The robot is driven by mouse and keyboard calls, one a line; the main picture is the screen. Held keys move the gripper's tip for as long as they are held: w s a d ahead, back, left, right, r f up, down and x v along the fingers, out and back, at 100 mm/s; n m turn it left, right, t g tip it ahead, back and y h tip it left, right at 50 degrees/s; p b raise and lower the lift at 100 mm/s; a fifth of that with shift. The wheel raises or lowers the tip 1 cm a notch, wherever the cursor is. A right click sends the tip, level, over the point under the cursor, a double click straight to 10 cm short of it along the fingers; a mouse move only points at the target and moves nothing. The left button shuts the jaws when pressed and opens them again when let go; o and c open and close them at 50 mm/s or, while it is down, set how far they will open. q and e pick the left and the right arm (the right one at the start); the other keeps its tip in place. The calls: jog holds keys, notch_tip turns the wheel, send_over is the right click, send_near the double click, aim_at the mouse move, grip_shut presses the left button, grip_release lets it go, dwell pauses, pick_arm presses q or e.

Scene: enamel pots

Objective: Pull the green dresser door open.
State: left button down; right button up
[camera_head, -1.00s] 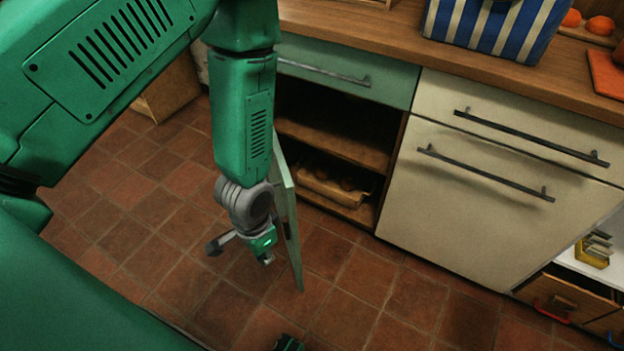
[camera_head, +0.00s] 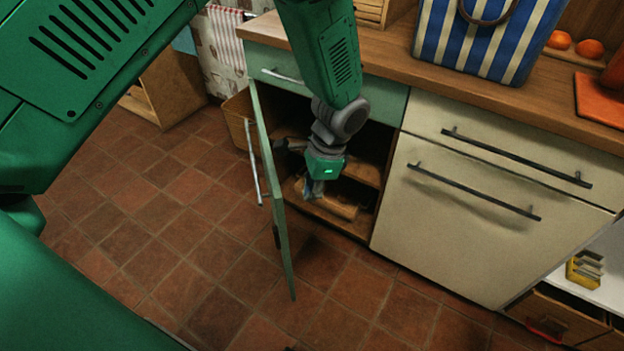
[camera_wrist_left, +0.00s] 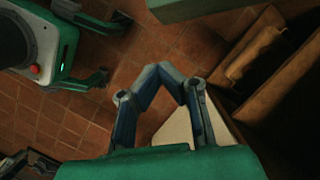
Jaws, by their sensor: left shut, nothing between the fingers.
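The green dresser door (camera_head: 274,190) stands swung out from the dresser in the head view, seen nearly edge-on. Its metal handle (camera_head: 253,165) is on the left face. My left gripper (camera_head: 310,188) is on the inner side of the door, in front of the open compartment, apart from the handle. In the left wrist view its fingertips (camera_wrist_left: 163,75) meet, with nothing between them. A green slab at the top there (camera_wrist_left: 190,8) looks like the door. My right gripper (camera_wrist_left: 108,52) shows at that view's left with fingers apart. Whether the left gripper touches the door is unclear.
The compartment has brown shelves (camera_head: 362,170) and a wooden tray (camera_head: 335,203). A green drawer (camera_head: 380,98) sits above, and cream fronts (camera_head: 470,205) stand to the right. A wooden basket (camera_head: 238,118) stands behind the door. The tiled floor in front is clear.

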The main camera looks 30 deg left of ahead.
pick_arm(q)
jog(key=s+a+f+m+p, duration=0.1)
jog(key=s+a+m, duration=0.1)
jog(key=s+a, duration=0.45)
jog(key=s+a+m+t+p, duration=0.15)
jog(key=s+a, duration=0.25)
jog(key=a, duration=0.6)
jog(key=s+a+f+m+g+p, duration=0.1)
jog(key=s+a+m, duration=0.1)
jog(key=s+a, duration=0.55)
jog(key=a+m+t+p, duration=0.2)
jog(key=a+m+p, duration=0.3)
jog(key=a, duration=2.1)
jog(key=shift+w+a+f+m+y+p, duration=0.3)
jog(key=shift+a+f+m+p, duration=0.1)
jog(key=shift+p, duration=0.3)
pick_arm(e)
notch_tip(320, 180, up, 10)
jog(key=a, duration=0.1)
pick_arm(q)
jog(key=shift+d, duration=0.1)
pick_arm(e)
jog(key=shift+f, duration=0.1)
